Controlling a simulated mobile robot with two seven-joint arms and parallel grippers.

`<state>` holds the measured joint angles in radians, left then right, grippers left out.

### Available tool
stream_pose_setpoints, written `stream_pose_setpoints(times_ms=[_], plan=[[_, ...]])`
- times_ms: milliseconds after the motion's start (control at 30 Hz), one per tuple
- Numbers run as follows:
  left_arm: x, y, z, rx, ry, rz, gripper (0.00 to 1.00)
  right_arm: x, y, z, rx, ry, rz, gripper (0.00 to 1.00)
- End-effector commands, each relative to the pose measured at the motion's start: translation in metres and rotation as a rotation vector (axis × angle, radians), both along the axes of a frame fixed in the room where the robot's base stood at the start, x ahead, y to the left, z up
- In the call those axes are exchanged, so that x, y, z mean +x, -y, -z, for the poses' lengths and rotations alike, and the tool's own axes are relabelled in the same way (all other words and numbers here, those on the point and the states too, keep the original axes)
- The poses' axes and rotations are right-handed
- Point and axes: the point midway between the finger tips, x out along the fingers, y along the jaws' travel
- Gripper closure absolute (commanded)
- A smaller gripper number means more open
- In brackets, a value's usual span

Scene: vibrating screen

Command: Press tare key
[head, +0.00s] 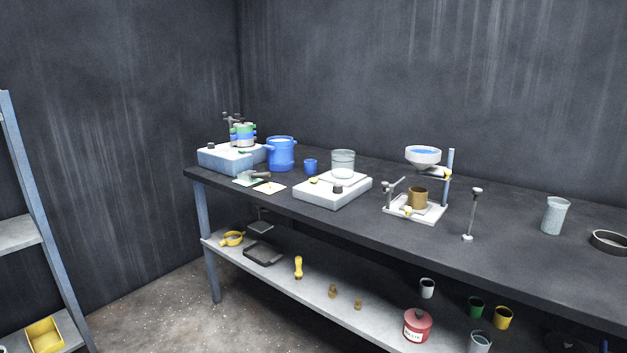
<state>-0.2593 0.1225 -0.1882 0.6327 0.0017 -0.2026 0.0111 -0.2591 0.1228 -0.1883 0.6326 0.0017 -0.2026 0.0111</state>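A white balance-like device (345,199) stands on the dark workbench near the middle of the view. A clear glass vessel (343,163) with pale contents stands on its top plate. A small dark knob or key (337,189) sits at its front edge, and a small yellow-green piece (314,181) lies at its left corner. I cannot tell which of these, if either, is the tare key; no label is readable. Neither of my grippers is in view.
Left of the device are a blue pot (281,154), a blue cup (310,167) and a shaker base (226,158) with stacked coloured sieves (243,134). To its right stands a funnel stand (447,180) over a brown cup (417,198). The bench front edge there is clear.

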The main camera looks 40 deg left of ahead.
Motion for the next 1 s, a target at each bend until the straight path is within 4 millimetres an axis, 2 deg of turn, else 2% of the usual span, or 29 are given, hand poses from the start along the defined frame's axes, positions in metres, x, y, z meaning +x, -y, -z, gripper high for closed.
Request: stream_pose_setpoints(times_ms=[67,433,1000], plan=[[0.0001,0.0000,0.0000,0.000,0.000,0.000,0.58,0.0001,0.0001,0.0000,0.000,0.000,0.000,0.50],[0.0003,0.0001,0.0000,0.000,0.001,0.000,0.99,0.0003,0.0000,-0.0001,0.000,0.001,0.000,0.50],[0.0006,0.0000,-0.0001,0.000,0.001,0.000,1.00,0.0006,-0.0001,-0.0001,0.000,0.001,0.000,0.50]])
